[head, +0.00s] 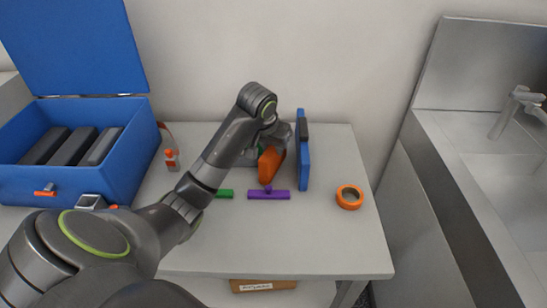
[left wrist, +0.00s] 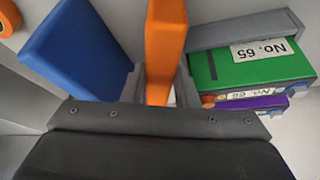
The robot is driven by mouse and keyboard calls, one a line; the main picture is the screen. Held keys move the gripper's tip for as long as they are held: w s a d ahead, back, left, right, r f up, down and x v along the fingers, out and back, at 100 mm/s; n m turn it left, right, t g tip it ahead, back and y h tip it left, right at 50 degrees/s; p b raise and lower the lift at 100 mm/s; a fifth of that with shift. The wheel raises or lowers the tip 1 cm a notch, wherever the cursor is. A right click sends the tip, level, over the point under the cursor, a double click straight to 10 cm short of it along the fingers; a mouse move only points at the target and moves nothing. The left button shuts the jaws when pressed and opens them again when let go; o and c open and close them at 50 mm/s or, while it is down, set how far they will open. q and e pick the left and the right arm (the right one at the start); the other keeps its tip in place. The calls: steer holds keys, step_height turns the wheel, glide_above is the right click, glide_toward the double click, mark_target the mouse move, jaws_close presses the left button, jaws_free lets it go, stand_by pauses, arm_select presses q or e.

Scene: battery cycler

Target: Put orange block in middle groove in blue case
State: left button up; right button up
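The orange block (head: 270,165) stands upright on or just above the white table, leaning slightly in the head view. My left gripper (head: 283,135) reaches over it from above. In the left wrist view the orange block (left wrist: 164,50) lies between the two fingers (left wrist: 161,85), with no clear gap on either side, so they look closed on it. Whether its base touches the table is hidden. The blue case (head: 80,187) is at the left with its lid up. Several dark upright slabs (head: 75,146) with narrow gaps between them show inside. My right gripper is out of view.
A blue block (head: 303,165) stands right of the orange one. A purple piece (head: 269,194) and a green piece (head: 226,193) lie in front. A green labelled block (left wrist: 250,62) is close beside my fingers. An orange ring (head: 349,196) lies at right; the table front is clear.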

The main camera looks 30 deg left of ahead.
arm_select(q)
jaws_close()
steer(key=shift+r+b, duration=0.1)
steer(key=shift+b, duration=0.75)
step_height(320, 180, up, 4)
steer(key=shift+r+p, duration=0.1)
steer(key=shift+p, duration=0.9)
step_height(320, 180, up, 6)
steer(key=p, duration=0.6)
steer(key=shift+r, duration=0.1)
